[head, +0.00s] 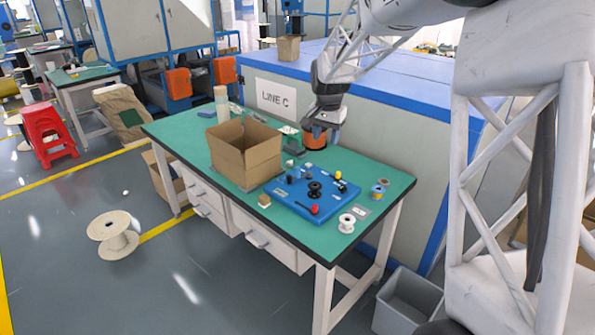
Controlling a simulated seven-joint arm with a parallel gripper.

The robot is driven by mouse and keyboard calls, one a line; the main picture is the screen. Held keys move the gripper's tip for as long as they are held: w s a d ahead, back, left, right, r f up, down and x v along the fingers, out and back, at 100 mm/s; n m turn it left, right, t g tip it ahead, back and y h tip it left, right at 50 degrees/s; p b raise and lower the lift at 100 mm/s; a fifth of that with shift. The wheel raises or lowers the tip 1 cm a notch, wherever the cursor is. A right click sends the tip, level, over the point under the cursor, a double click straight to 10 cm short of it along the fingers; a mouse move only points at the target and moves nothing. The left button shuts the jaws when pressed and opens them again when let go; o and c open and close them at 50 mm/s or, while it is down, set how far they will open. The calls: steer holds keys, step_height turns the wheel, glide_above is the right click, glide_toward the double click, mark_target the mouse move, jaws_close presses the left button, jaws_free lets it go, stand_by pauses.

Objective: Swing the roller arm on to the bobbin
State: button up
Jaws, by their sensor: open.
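A blue fixture board (291,204) lies on the green table top, with small parts mounted on it. A black round part (315,188), likely the bobbin on its spindle, stands near its middle. A red knob (314,209) is at the board's front edge, and a yellow knob (338,175) is at its back right. At this size I cannot tell which part is the roller arm, or how it stands to the bobbin. My gripper (319,138) is above and behind the board, pointing down, open and apart from the parts. Its fingertips are small and partly unclear.
An open cardboard box (243,156) stands left of the board. A white spool (347,223) and a copper-coloured spool (378,191) stand at its right. A small brown block (264,201) lies at the front left. A blue-edged cabinet (390,130) rises behind the table (210,165).

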steer(key=w+a+f+m, duration=0.1)
steer(key=w+a+f, duration=0.3)
steer(key=w+f, duration=0.65)
steer(key=m+g, duration=0.1)
steer(key=m, duration=0.1)
glide_above(298, 167)
step_height(298, 167, down, 10)
steer(key=shift+r, duration=0.2)
steer(key=shift+s, duration=0.1)
steer(key=shift+f, duration=0.15)
steer(key=shift+f, duration=3.75)
